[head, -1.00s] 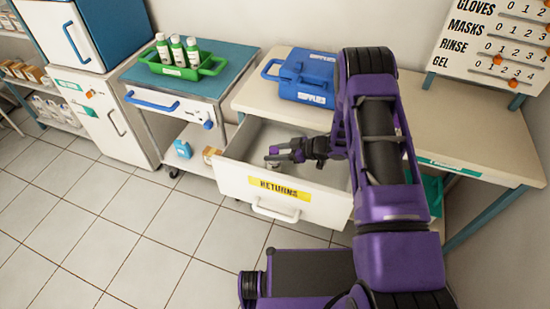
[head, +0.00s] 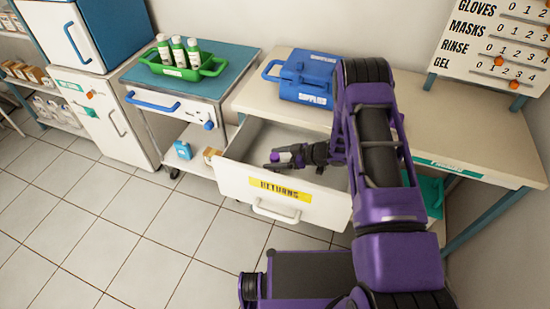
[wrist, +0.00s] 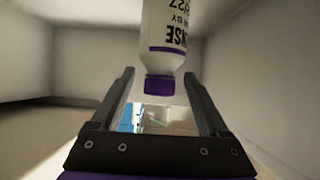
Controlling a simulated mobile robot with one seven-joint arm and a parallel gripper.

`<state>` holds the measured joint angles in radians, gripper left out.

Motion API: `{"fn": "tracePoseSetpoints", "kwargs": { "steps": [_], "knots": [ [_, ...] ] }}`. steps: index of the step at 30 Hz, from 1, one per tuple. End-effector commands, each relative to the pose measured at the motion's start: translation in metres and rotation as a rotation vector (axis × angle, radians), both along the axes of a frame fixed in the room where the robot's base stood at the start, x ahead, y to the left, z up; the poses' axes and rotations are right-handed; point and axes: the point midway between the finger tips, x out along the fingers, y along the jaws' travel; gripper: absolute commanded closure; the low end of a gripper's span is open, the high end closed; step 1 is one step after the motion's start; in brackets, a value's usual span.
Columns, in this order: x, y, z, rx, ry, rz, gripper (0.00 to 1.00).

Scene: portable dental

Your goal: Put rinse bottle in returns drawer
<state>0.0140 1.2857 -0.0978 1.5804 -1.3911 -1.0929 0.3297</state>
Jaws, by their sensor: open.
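The returns drawer (head: 235,184), white with a yellow RETURNS label, is pulled open under the counter. My gripper (head: 274,159) is inside the drawer opening, with its jaws open. The rinse bottle (wrist: 166,28), white with a purple band and purple cap, is in the drawer space just beyond and between my fingertips (wrist: 160,84) in the wrist view. Its label appears upside down there, and I see a gap beside the cap. In the head view only its purple cap (head: 275,157) shows, by the fingers. The drawer wall and gripper hide its body, so I cannot tell whether it touches the drawer floor.
A blue supplies box (head: 306,76) stands on the counter (head: 420,120) above the drawer. A green tray (head: 213,68) with several bottles sits on the cart to the left. A counter sign board (head: 490,38) stands at right.

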Motion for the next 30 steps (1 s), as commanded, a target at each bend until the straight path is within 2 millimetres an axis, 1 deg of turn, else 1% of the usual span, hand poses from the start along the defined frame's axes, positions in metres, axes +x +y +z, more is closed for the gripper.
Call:
{"fn": "tracePoseSetpoints", "kwargs": {
  "steps": [9, 13, 18, 30],
  "knots": [
    [-0.015, -0.042, 0.025, 0.0, -0.001, -0.003, 0.22],
    [-0.02, -0.055, 0.033, -0.001, -0.001, -0.002, 0.22],
    [-0.023, -0.061, 0.036, 0.0, 0.0, -0.001, 0.22],
    [-0.023, -0.061, 0.036, 0.0, 0.0, -0.001, 0.22]
  ]
}}
